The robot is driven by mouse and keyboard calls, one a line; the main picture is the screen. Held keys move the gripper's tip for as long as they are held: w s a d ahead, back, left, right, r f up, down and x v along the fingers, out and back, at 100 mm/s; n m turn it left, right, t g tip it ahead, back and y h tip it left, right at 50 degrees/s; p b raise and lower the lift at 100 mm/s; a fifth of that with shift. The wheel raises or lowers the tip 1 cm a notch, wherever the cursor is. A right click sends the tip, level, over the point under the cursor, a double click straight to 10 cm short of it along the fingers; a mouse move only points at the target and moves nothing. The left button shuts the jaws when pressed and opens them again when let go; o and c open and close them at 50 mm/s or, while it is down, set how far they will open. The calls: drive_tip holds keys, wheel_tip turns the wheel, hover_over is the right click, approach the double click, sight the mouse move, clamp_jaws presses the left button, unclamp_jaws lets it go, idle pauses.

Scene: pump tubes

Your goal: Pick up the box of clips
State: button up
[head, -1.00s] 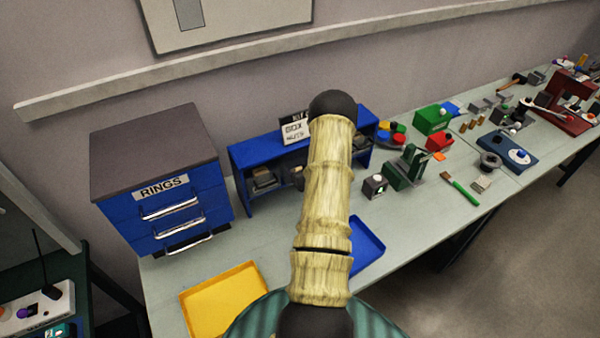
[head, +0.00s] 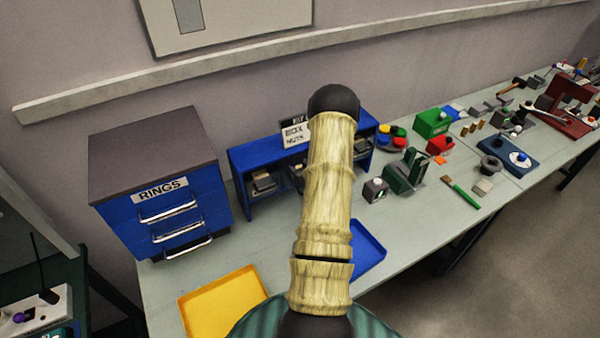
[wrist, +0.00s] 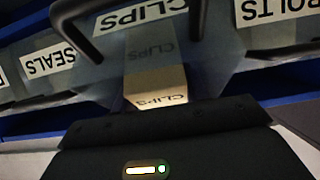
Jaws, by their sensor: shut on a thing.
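In the wrist view a small beige box of clips (wrist: 156,82) with CLIPS printed on its faces lies in the middle, in front of the dark palm. My gripper (wrist: 142,30) shows there as two dark fingers, one on each side of the box's line, and it is shut on the box. The exact contact is hard to see. A white CLIPS label (wrist: 128,16) lies just beyond. In the head view my arm hides the gripper and the box, in front of the blue shelf unit (head: 238,158).
The blue RINGS drawer cabinet (head: 180,225) stands left of the shelf. A yellow tray (head: 190,305) and a blue tray (head: 372,245) lie in front. Several tools fill the bench's right side.

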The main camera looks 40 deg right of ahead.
drive_tip(key=shift+s+f+t+b, duration=0.15)
drive_tip(key=shift+f+t+b, duration=0.15)
drive_tip(key=shift+b, duration=0.35)
drive_tip(key=t+b, duration=0.1)
drive_tip(key=t+h+b, duration=0.1)
drive_tip(key=b, duration=0.1)
drive_tip(key=shift+s+a+b, duration=0.1)
drive_tip(key=shift+s+b, duration=0.2)
drive_tip(key=shift+s, duration=0.05)
drive_tip(key=shift+t, duration=0.4)
drive_tip(key=r+b, duration=0.1)
drive_tip(key=r, duration=0.1)
drive_tip(key=s+r, duration=0.1)
drive_tip(key=r, duration=0.1)
drive_tip(key=r+b, duration=0.1)
drive_tip(key=r, duration=0.1)
drive_tip(key=shift+s+a+r+b, duration=0.1)
drive_tip(key=shift+s+a+b, duration=0.2)
drive_tip(key=shift+s+b, duration=0.05)
drive_tip(key=s+a+r+g+b, duration=0.1)
drive_tip(key=s+a+b, duration=0.2)
drive_tip(key=s, duration=0.7)
drive_tip(key=s+a+r+g+y+b, duration=0.1)
drive_tip(key=s+a+g+b, duration=0.1)
drive_tip(key=s, duration=0.8)
drive_tip(key=shift+a+b, duration=0.7)
drive_tip(key=shift+b, duration=0.3)
drive_tip(key=shift+a, duration=0.1)
